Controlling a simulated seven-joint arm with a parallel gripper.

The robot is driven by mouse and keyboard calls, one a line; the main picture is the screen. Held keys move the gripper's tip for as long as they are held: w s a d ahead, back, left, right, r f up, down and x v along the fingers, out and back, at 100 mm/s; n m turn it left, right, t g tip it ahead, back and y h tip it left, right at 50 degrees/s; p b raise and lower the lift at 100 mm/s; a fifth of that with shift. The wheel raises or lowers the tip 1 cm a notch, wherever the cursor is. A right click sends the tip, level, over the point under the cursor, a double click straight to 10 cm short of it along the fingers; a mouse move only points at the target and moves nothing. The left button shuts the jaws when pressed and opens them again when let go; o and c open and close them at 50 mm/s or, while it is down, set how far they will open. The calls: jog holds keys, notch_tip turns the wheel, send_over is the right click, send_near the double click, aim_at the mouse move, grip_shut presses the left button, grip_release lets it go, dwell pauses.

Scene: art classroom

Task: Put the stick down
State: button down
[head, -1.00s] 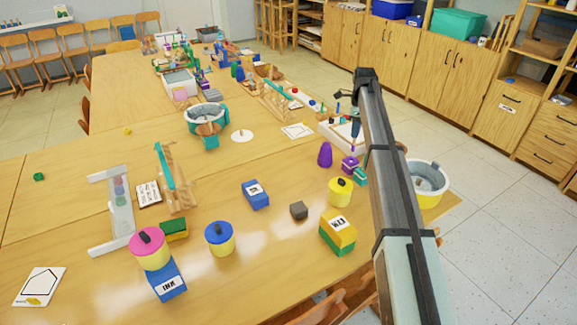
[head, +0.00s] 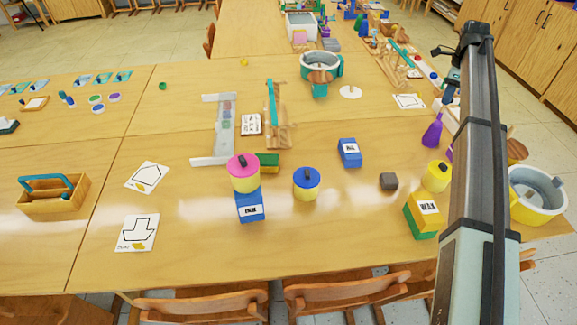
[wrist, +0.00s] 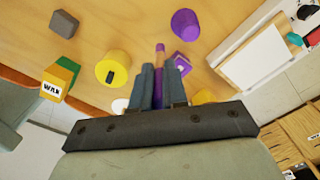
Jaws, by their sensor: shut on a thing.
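My gripper (wrist: 159,72) is shut on a thin stick (wrist: 160,48) in the wrist view. The stick's brownish-pink tip sticks out past the fingertips, and a purple part shows between the fingers. In the head view my gripper (head: 451,88) is at the upper right, over the right part of the table (head: 330,235). There the stick is too small and overlapped to make out clearly. From the wrist view, the tip points over the tabletop, near a purple block (wrist: 183,61). I cannot tell whether the tip touches anything.
A purple rounded piece (wrist: 185,24) and a yellow lidded pot (wrist: 112,70) stand near my gripper. A yellow WAX block (head: 427,208), a grey block (head: 388,181) and a yellow-and-white bucket (head: 537,195) are around it. Bare tabletop lies in the front middle.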

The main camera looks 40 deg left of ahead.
jog(key=s+a+n, duration=0.4)
jog(key=s+a, duration=0.8)
jog(key=a, duration=0.4)
jog(key=s+a+n, duration=0.5)
jog(key=s+a, duration=0.7)
jog(key=a, duration=0.4)
jog(key=s+a+n, duration=0.3)
jog(key=s+a, duration=0.5)
jog(key=s, duration=0.5)
jog(key=s+a+n, duration=0.4)
jog(key=s+a, duration=0.4)
jog(key=s, duration=0.6)
jog(key=shift+w+d+f, duration=0.1)
jog(key=shift+d+f, duration=0.05)
jog(key=shift+f, duration=3.7)
jog(key=shift+w+d+f, duration=0.1)
jog(key=shift+f, duration=3.7)
jog(key=shift+f, duration=0.15)
jog(key=c, duration=1.1)
grip_release()
jog(key=shift+c, duration=0.2)
